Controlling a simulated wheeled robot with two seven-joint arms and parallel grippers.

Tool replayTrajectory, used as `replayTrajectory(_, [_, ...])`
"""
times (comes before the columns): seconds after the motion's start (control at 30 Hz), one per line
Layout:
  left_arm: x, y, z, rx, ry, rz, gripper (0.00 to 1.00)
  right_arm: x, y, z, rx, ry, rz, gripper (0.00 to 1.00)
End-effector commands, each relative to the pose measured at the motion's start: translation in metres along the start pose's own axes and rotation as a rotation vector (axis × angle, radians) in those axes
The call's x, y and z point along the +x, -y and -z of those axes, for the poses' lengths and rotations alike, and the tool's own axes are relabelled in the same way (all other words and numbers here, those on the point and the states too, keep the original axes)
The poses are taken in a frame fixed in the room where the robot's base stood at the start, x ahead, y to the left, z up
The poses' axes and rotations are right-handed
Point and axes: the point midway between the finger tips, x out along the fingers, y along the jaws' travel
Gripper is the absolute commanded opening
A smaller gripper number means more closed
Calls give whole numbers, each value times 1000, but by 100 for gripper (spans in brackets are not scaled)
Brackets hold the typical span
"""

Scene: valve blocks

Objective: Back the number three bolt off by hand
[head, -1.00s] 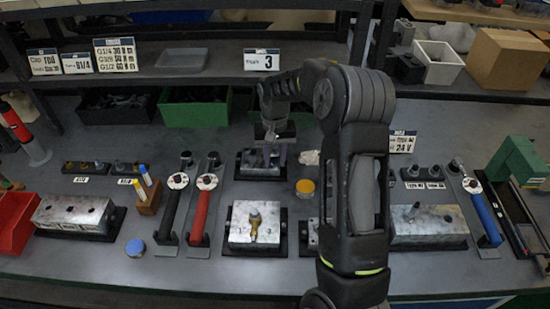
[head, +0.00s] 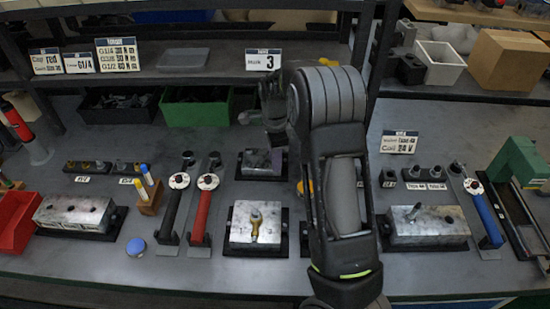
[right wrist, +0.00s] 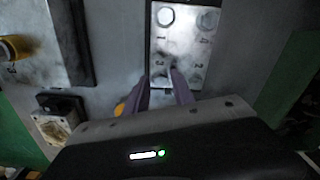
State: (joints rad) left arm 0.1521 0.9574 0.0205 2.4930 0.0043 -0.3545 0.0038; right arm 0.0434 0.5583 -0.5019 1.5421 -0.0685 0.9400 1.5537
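A small metal valve block (head: 262,162) sits on a dark base at the back middle of the bench. My left gripper is not in view.
A sign with a 3 (head: 263,59) stands on the shelf. A block with a brass fitting (head: 254,228) sits in front. Red (head: 204,205) and black (head: 174,205) handled wrenches stand left. A green bin (head: 195,107) is behind. My right arm hides part of the bench.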

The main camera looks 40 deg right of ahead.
Motion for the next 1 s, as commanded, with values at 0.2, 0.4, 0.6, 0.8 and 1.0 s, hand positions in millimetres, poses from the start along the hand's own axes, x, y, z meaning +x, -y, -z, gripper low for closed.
replayTrajectory(0.2, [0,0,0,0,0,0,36,0,0,0,29,0,0,30])
replayTrajectory(0.4, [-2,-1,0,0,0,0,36,0,0,0,27,0,-1,30])
replayTrajectory(0.6, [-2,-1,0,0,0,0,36,0,0,0,26,0,0,30])
replayTrajectory(0.8, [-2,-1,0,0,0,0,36,0,0,0,26,0,0,19])
replayTrajectory(1.0, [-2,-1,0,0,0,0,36,0,0,0,25,0,0,3])
